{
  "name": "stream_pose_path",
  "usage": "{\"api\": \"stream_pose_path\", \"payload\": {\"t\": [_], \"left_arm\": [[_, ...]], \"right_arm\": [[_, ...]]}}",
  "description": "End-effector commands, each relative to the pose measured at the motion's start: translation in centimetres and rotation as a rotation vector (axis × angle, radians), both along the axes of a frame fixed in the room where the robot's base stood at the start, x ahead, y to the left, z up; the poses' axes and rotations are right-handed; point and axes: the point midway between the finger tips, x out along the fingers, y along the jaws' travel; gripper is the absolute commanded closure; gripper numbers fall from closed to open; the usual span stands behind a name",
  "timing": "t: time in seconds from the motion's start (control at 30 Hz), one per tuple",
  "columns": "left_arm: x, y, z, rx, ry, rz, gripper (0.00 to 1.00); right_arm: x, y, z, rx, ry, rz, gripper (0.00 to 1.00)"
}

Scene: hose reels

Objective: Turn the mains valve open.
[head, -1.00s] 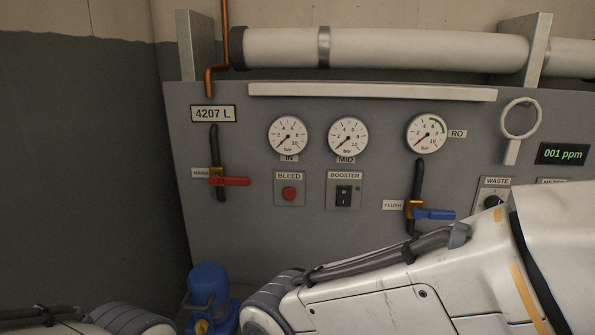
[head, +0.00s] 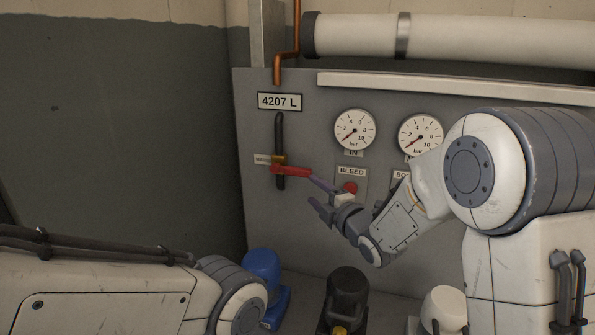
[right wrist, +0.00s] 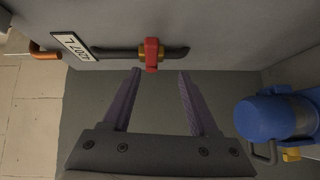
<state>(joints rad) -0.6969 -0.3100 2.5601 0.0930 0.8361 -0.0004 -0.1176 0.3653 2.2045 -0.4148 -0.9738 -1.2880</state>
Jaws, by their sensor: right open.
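The mains valve is a brass body on a black vertical pipe (head: 280,125) with a red lever (head: 291,171). The lever sticks out sideways to the right, across the pipe. My right gripper (head: 318,197) is open beside the lever's right end. In the right wrist view the red lever (right wrist: 151,54) lies ahead of the gap between the two fingers (right wrist: 158,88), with nothing between them. Whether a finger touches the lever is unclear. Part of my left arm shows at lower left in the head view; its gripper is out of frame.
The red BLEED button (head: 350,188) is close to my right gripper. Gauges (head: 354,130) sit above it. A blue pump (head: 262,272) and a black pump (head: 346,295) stand below the panel. A tag reading 4207 L (head: 280,101) is above the valve.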

Motion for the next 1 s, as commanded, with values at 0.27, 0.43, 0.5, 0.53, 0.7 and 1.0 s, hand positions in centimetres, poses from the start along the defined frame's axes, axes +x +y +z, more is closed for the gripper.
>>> {"api": "stream_pose_path", "payload": {"t": [0.27, 0.43, 0.5, 0.53, 0.7, 1.0], "left_arm": [[0.0, 0.0, 1.0, 0.0, 0.0, 0.0, 0.5], [0.0, 0.0, 2.3, 0.0, 0.0, 0.0, 0.5], [0.0, 0.0, 2.9, 0.0, 0.0, 0.0, 0.5], [0.0, 0.0, 3.1, 0.0, 0.0, 0.0, 0.5], [0.0, 0.0, 3.9, 0.0, 0.0, 0.0, 0.5], [0.0, 0.0, 4.2, 0.0, 0.0, 0.0, 0.5]], "right_arm": [[2.1, 0.4, 1.1, -0.029, -0.088, 0.017, 0.4], [4.9, 1.9, 1.1, -0.029, -0.086, 0.017, 0.4], [6.1, 2.5, 1.2, -0.029, -0.086, 0.017, 0.4], [6.6, 2.8, 1.1, -0.03, -0.085, 0.017, 0.4], [8.7, 3.9, 1.0, -0.028, -0.085, 0.016, 0.4], [9.9, 4.4, 0.8, -0.028, -0.085, 0.015, 0.4]]}}
